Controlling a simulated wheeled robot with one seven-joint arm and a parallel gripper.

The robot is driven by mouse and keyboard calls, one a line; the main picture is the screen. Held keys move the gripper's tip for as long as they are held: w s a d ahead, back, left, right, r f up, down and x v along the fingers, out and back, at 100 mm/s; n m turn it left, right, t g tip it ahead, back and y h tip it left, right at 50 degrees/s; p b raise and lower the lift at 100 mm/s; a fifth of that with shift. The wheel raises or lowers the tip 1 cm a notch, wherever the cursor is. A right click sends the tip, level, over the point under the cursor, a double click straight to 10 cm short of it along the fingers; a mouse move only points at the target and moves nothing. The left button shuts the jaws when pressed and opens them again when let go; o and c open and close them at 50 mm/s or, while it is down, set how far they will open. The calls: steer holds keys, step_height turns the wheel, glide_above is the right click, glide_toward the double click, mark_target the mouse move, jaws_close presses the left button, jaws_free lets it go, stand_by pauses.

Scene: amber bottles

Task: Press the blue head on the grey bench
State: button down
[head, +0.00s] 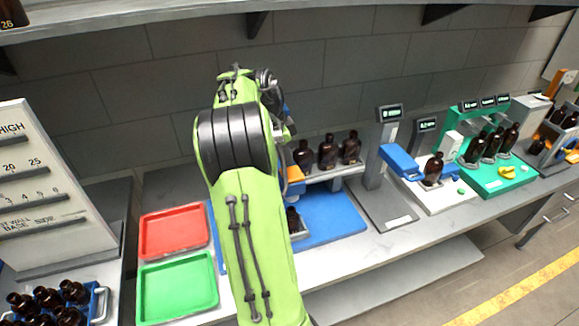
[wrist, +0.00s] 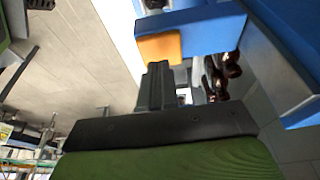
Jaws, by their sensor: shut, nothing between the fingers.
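A blue block (wrist: 205,20) with an orange pad (wrist: 160,47) on it is close ahead of my gripper (wrist: 158,68) in the wrist view. The black fingers are shut and empty, their tips near the orange pad; I cannot tell whether they touch. In the head view my green arm hides the gripper and most of this blue part; an orange piece (head: 295,174) shows beside the arm, above a dark bottle (head: 293,220). Another blue head (head: 400,161) stands farther right on the grey bench (head: 365,262), beside an amber bottle (head: 433,170) on a white base.
Red (head: 173,231) and green (head: 178,287) trays lie left of my arm. Several bottles (head: 328,152) stand on a raised shelf behind the blue base (head: 338,218). A grey post with a display (head: 389,114) stands to the right.

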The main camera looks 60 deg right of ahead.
steer(key=p+v, duration=0.1)
steer(key=v, duration=0.4)
steer(key=shift+d, duration=0.1)
stand_by(0.3)
steer(key=w+a+r+n+t+b, duration=0.1)
steer(key=w+a+n+t+b, duration=0.25)
steer(key=a+n, duration=1.2)
steer(key=s+a+f+n+t, duration=0.1)
steer(key=s+a+f+n, duration=0.1)
steer(key=a, duration=0.5)
steer(key=s+a+f+n+t+y+b, duration=0.1)
steer(key=s+a+f+n+t, duration=0.1)
steer(key=a+n, duration=0.3)
steer(key=s+a+f+n+t+y+b, duration=0.1)
steer(key=s+a+n, duration=0.3)
steer(key=a, duration=0.7)
steer(key=shift+a+f, duration=0.25)
steer(key=shift+f, duration=0.65)
